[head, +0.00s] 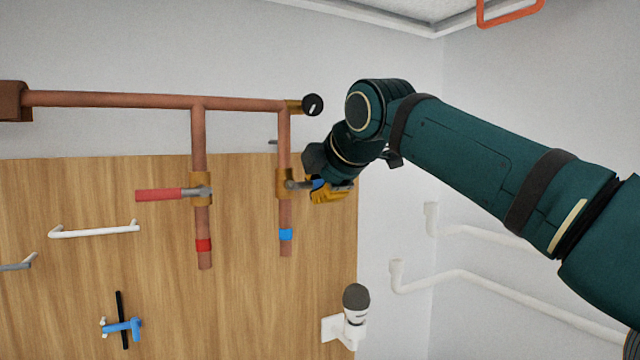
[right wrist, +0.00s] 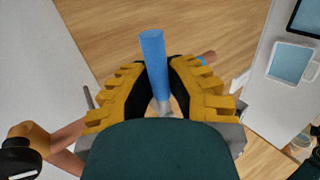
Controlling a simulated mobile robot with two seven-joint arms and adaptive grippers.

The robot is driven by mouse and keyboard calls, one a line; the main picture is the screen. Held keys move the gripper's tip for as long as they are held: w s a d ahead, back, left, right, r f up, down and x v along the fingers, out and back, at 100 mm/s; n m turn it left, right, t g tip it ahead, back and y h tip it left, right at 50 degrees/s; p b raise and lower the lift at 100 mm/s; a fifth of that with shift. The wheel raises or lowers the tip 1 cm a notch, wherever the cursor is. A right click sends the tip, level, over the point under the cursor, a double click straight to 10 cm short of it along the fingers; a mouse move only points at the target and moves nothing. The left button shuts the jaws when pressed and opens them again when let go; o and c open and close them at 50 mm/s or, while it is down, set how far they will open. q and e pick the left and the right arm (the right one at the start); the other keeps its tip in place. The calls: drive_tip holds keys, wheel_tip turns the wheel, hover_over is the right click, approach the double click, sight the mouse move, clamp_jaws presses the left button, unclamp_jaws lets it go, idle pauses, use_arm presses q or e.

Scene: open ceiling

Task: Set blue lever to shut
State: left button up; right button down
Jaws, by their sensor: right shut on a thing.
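The blue lever (head: 318,183) sticks out to the right from a brass valve (head: 284,184) on the right-hand vertical copper pipe (head: 285,145). It stands about crosswise to that pipe, which has a blue band (head: 286,234) below the valve. My right gripper (head: 333,192) is shut on the blue lever, its yellow fingers hiding most of the handle. In the right wrist view the blue handle (right wrist: 152,55) lies between the two fingers of the gripper (right wrist: 163,82). My left gripper is not in view.
A red lever (head: 160,194) points left from a valve on the neighbouring pipe. A dark round knob (head: 312,105) sits above my gripper. A white handle (head: 95,230), a small blue valve handle (head: 122,328) and a dark-topped fixture (head: 355,300) are on the wooden panel (head: 240,300).

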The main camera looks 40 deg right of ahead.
drive_tip(key=c, duration=0.9)
unclamp_jaws()
drive_tip(key=shift+r, duration=0.1)
drive_tip(key=v, duration=1.2)
drive_tip(key=shift+s, duration=0.1)
drive_tip(key=shift+a, duration=0.1)
